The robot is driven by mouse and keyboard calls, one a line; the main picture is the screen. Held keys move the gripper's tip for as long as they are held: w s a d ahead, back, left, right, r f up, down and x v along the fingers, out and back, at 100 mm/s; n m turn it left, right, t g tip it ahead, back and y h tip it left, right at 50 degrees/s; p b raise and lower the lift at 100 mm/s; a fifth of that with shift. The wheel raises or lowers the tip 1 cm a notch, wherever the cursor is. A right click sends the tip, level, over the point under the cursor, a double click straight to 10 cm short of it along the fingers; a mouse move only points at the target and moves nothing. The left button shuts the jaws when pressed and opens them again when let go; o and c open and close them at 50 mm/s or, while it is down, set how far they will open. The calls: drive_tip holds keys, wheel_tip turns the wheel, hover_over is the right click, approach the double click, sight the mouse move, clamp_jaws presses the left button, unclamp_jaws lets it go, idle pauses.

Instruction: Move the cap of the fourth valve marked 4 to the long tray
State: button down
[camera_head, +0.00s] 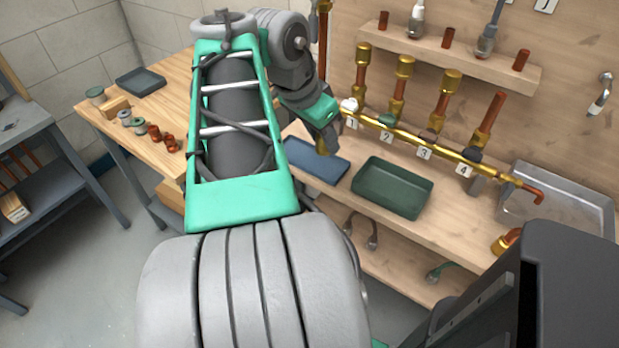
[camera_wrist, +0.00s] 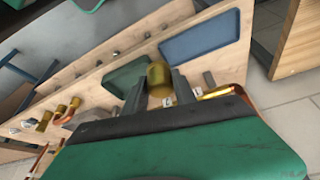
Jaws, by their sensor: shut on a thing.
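My gripper (camera_head: 322,138) is shut on a gold cap (camera_wrist: 159,76), which sits between the two fingers in the wrist view. In the head view it hangs near the left end of the shelf, close to the blue tray. The valve marked 4 (camera_head: 492,114) shows a bare copper top with no cap. Valves 1 to 3 still carry gold caps. A flat blue tray (camera_head: 314,163) and a deeper dark green tray (camera_head: 393,188) lie on the wooden shelf. Both look empty. In the wrist view the blue tray (camera_wrist: 201,36) lies beyond the cap.
A gold pipe (camera_head: 402,134) with number tags runs behind the trays. A grey metal basin (camera_head: 553,200) stands at the right end. A wooden table (camera_head: 173,74) at left holds a small dark tray (camera_head: 140,82) and several fittings. A wall rail (camera_head: 461,56) holds copper stubs.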

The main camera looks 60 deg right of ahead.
drive_tip(key=s+f+m, duration=0.1)
drive_tip(key=s+m, duration=0.1)
drive_tip(key=s, duration=0.1)
drive_tip(key=b, duration=0.4)
hover_over(315, 158)
drive_tip(key=a, duration=0.2)
drive_tip(key=shift+g, duration=0.3)
drive_tip(key=f, duration=0.9)
drive_tip(key=shift+w+d, duration=0.15)
drive_tip(key=shift+w, duration=0.05)
drive_tip(key=shift+w+d+f+b, duration=0.15)
drive_tip(key=shift+f+b, duration=0.05)
drive_tip(key=shift+f, duration=0.75)
drive_tip(key=shift+w+d+f+b, duration=0.1)
drive_tip(key=shift+f+b, duration=0.1)
drive_tip(key=shift+f, duration=0.7)
drive_tip(key=shift+f, duration=0.2)
drive_tip(key=c, duration=1)
unclamp_jaws()
